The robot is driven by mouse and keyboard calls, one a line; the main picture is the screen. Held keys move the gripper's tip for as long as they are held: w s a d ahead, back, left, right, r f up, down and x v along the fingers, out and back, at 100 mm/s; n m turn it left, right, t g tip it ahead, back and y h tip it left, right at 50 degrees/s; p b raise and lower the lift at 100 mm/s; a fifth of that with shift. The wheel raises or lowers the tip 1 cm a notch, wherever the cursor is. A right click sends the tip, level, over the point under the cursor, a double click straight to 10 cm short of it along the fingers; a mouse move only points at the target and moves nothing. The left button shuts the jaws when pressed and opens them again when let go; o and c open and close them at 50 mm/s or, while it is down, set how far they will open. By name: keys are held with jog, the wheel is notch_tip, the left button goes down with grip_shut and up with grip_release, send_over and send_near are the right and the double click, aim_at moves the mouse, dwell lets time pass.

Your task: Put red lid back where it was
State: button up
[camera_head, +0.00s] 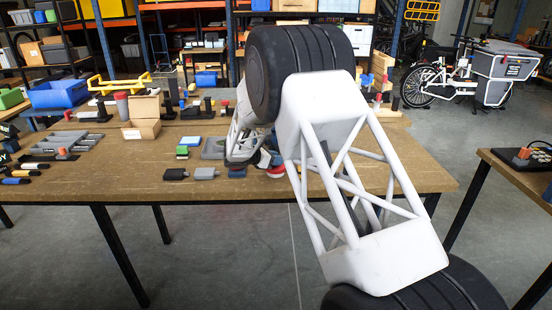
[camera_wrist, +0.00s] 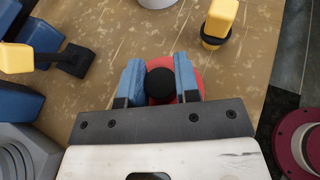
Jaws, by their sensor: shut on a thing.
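The red lid (camera_wrist: 203,84) is a round red disc with a black knob (camera_wrist: 161,86) on top. In the wrist view my gripper (camera_wrist: 158,76) has its blue finger pads on either side of the knob, closed on it. The disc shows beneath and beside the right finger. In the head view a bit of red (camera_head: 276,171) shows beside my gripper (camera_head: 247,160), low over the front part of the wooden table (camera_head: 330,182). My arm hides much of that area. I cannot tell whether the lid touches the table.
A yellow piece with a black ring (camera_wrist: 219,22) stands close by at the upper right in the wrist view. Blue, black and yellow items crowd the left. The table edge and a dark red round part (camera_wrist: 303,138) lie right. A cardboard box (camera_head: 141,130) stands farther left on the table.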

jog(key=o, duration=0.9)
jog(key=shift+r, duration=0.15)
jog(key=shift+r, duration=0.5)
jog(key=v, duration=1.2)
jog(key=shift+r, duration=0.1)
